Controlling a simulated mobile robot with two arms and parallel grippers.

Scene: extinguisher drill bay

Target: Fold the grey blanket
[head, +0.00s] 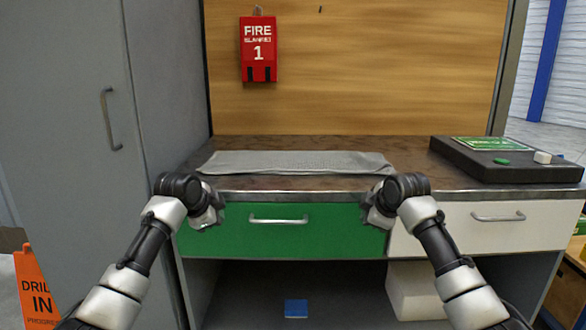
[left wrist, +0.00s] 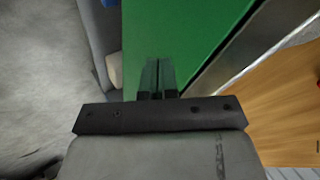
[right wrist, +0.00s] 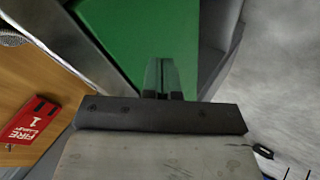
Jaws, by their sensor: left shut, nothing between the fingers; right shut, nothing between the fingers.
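The grey blanket (head: 295,162) lies as a long, flat strip on the brown countertop, near its front edge, in the head view. Whether it has layers cannot be told. My left gripper (head: 214,214) is in front of the left end of the green drawer, below the counter edge and apart from the blanket. My right gripper (head: 372,213) is in front of the drawer's right end, also below the blanket. Both are shut and empty; their closed fingers show against green in the left wrist view (left wrist: 158,80) and right wrist view (right wrist: 163,78). Neither wrist view shows the blanket.
The countertop (head: 410,165) has a metal front edge above the green drawer (head: 340,232) and a white drawer (head: 450,238). A black case (head: 520,178) with small items stands at the right. A red fire blanket box (head: 258,50) hangs behind. A grey cabinet (head: 80,110) stands left.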

